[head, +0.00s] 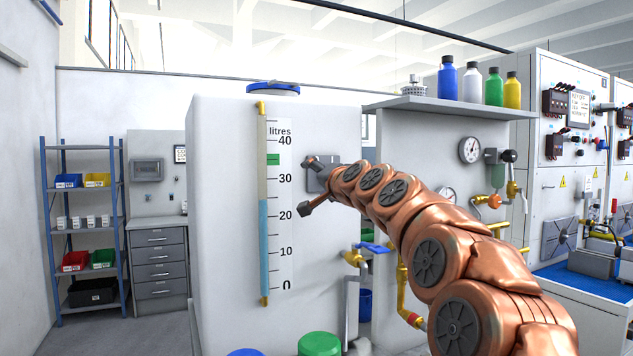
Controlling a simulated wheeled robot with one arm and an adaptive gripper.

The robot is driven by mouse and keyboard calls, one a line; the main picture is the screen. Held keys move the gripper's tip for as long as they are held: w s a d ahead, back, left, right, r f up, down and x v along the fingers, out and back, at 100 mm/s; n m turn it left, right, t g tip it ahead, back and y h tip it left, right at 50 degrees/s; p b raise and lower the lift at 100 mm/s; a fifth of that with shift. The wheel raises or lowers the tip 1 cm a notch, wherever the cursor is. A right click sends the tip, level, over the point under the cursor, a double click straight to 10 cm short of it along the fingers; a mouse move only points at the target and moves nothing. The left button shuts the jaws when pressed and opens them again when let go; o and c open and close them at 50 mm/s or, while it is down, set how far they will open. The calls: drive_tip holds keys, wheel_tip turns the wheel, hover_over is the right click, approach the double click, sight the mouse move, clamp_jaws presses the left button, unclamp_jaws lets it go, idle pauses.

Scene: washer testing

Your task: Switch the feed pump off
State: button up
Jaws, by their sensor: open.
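A large white tank (225,220) stands in the middle of the head view with a sight glass (263,235) and a litre scale (280,200). The blue column reaches about 24 litres, and a green mark sits near 35. My gripper (307,186) is open and empty in front of the tank, just right of the scale. A small grey box (320,181) shows at the gripper, partly hidden by it; I cannot tell whether it is the pump's switch box. No switch position is readable, and I cannot tell whether the gripper touches anything.
A blue-handled valve (374,248) and yellow pipes stand right of the tank, close to my arm. A shelf (450,106) holds several bottles above a gauge (470,150). Control cabinets (560,190) stand at right. Green (319,344) and blue lids lie low in front.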

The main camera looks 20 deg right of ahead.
idle(0.4)
drive_tip(key=s, duration=1.2)
drive_tip(key=shift+d, duration=0.35)
drive_tip(key=shift+f, duration=0.1)
drive_tip(key=shift+c, duration=0.3)
